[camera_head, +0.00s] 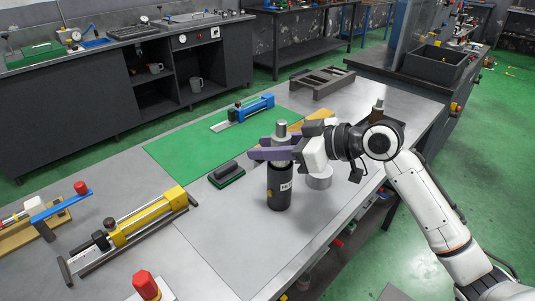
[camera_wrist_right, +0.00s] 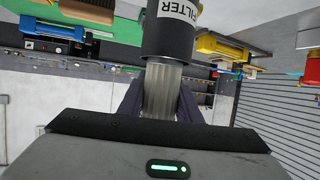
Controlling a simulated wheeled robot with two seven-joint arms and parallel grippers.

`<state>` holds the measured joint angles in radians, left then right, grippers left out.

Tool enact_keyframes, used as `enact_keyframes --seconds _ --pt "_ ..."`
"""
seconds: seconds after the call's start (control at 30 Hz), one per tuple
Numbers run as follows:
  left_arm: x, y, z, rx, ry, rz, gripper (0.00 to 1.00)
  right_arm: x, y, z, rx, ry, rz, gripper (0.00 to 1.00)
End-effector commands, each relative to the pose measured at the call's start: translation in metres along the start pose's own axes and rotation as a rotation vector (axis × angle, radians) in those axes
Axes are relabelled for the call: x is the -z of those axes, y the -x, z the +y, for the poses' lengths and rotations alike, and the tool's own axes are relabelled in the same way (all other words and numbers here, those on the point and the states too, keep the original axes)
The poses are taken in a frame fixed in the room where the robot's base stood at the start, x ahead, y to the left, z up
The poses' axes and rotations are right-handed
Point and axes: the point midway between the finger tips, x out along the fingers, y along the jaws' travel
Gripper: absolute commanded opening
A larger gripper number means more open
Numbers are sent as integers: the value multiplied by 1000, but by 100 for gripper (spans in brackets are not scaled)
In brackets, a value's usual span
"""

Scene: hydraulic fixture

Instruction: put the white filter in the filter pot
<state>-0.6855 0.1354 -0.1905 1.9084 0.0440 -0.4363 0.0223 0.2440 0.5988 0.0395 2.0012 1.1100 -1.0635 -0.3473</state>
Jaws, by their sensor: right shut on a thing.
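The black filter pot (camera_head: 279,189) stands upright on the grey table in the head view. In the wrist view the pot (camera_wrist_right: 167,38) carries a FILTER label. The pale pleated filter (camera_wrist_right: 161,90) is between the purple fingers of my right gripper (camera_head: 270,147), which is shut on it. The filter's top (camera_head: 281,130) sticks up above the fingers in the head view. The filter is upright over the pot, its lower end at the pot's mouth; how deep it sits I cannot tell. My left gripper is not in view.
A short grey cylinder (camera_head: 319,179) stands right of the pot, beneath my right gripper. A black-and-green block (camera_head: 226,174) lies to its left. A yellow cylinder fixture (camera_head: 147,215) is at the left front, a blue one (camera_head: 250,108) on the green mat (camera_head: 184,146).

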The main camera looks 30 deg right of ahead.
Motion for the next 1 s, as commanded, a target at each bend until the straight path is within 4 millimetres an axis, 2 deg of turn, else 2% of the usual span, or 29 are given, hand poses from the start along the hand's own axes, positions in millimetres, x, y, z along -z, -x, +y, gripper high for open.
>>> enact_keyframes --seconds 0.03,0.13,0.37,0.87,0.9,0.97,1.0 --pt "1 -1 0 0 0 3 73 -9 -4 0 1 -4 -1 9" --pt "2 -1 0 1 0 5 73 -17 -6 0 -1 -2 -1 9" --pt "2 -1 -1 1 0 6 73 -16 -6 0 -1 0 0 9" --pt "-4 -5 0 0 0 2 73 -29 -11 0 1 -1 -5 9" --pt "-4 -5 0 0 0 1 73 -30 -12 0 1 -1 -7 38" --pt "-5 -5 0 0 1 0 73 -31 -12 0 2 -1 -9 48" --pt "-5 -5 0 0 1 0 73 -32 -12 0 2 -2 -10 50"
